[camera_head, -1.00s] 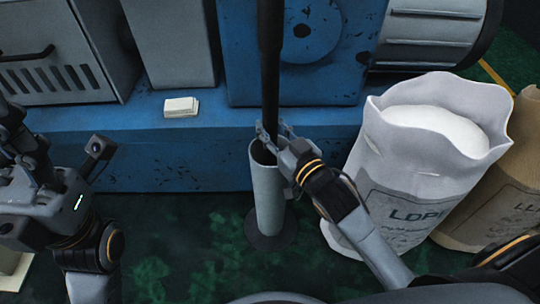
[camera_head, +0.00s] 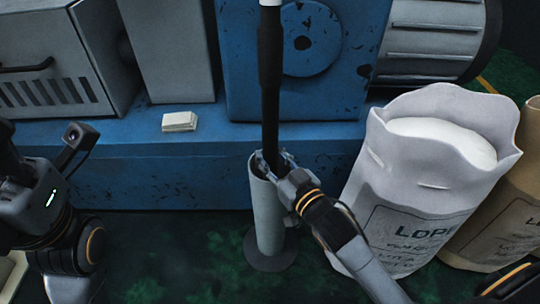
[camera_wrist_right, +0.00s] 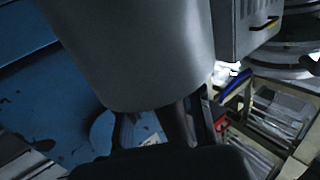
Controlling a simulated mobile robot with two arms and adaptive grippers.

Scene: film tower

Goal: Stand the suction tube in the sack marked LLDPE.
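The suction tube (camera_head: 270,95), a long black pole with a pale upper end, stands upright in a grey cylindrical holder (camera_head: 268,215) on a dark round base. My right gripper (camera_head: 270,165) is at the holder's mouth with its fingers around the lower black pole; whether they press on it is unclear. In the right wrist view a grey cylinder (camera_wrist_right: 135,50) fills the upper part, with a dark rod (camera_wrist_right: 178,125) below it. My left gripper's fingers are out of frame.
A blue machine (camera_head: 120,175) with grey housings runs along the back. A small pale stack (camera_head: 179,121) lies on its ledge. The green floor (camera_head: 170,260) left of the holder is clear. The white sack is open and filled with pale material.

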